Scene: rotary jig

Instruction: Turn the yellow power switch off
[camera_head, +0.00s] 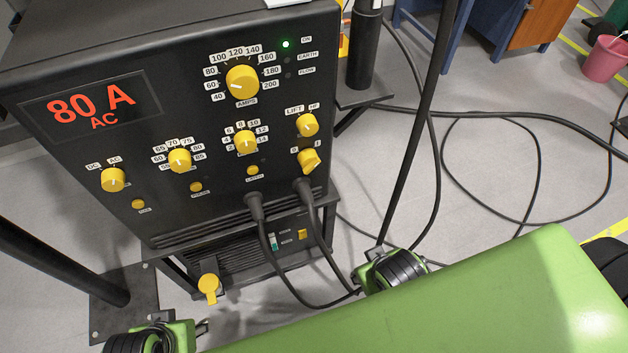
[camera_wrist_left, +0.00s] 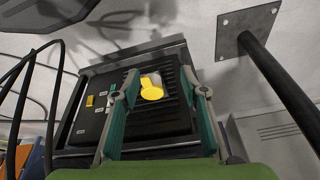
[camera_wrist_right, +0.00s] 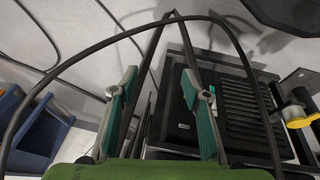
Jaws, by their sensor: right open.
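A yellow knob (camera_head: 308,161) sits at the right of the black machine's panel, between marks 0 and I, and looks turned diagonally. A larger yellow turn handle (camera_head: 209,288) sticks out of the lower black unit. It also shows in the left wrist view (camera_wrist_left: 151,90), ahead of the open fingers, and at the right edge of the right wrist view (camera_wrist_right: 298,122). I cannot tell for sure which is the power switch. My left gripper (camera_head: 203,328) is open and empty, below the handle in the head view. My right gripper (camera_head: 366,266) is open, near the cables.
The black machine (camera_head: 220,215) has several other yellow knobs and a red 80 A display (camera_head: 92,105). A small yellow rocker (camera_head: 302,234) is on the lower unit. Black cables (camera_head: 318,240) hang in front of it and cross the right wrist view. A black cylinder (camera_head: 364,50) stands at right.

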